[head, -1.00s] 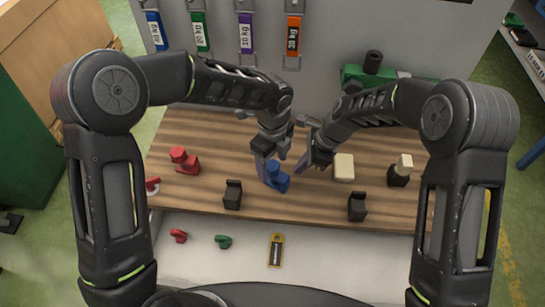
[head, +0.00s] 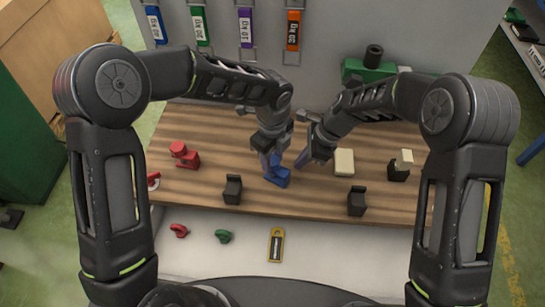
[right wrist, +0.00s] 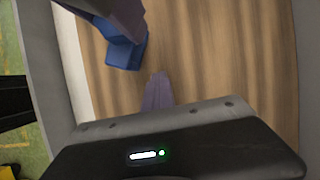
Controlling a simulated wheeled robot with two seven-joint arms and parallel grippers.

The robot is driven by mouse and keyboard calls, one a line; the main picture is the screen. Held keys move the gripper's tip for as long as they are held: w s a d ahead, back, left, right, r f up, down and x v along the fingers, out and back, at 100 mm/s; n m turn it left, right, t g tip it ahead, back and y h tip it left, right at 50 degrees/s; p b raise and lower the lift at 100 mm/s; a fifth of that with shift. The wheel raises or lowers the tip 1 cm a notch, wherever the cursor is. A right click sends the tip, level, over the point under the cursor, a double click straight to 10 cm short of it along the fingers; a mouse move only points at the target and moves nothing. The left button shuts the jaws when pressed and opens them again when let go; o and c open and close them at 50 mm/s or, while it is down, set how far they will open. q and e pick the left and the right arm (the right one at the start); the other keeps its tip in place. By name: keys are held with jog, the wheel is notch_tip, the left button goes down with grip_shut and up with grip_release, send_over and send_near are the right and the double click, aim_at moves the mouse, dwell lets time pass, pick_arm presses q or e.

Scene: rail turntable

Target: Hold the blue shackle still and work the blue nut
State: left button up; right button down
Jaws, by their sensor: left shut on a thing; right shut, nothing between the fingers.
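The blue shackle (head: 278,176) sits on the wooden bench top, below my left gripper. My left gripper (head: 269,162) reaches down with its purple fingers shut on the upper part of the blue piece. The blue nut cannot be told apart from the shackle; the fingers cover that part. In the right wrist view the blue shackle (right wrist: 125,54) shows at the upper left, with a purple finger of my left gripper over it. My right gripper (head: 302,160) is shut and empty, just right of the blue piece and apart from it. Its fingertips (right wrist: 158,90) also show in the right wrist view.
A red fitting (head: 187,159) stands to the left. Black brackets (head: 232,190) (head: 357,203), a cream block (head: 344,162) and a cream-topped black block (head: 399,168) stand around. Red (head: 179,231) and green (head: 223,237) shackles and a yellow tag (head: 276,245) lie in front.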

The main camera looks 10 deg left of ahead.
pick_arm(q)
grip_shut()
jog(key=n, duration=0.6)
jog(key=n, duration=0.5)
jog(key=shift+n, duration=0.3)
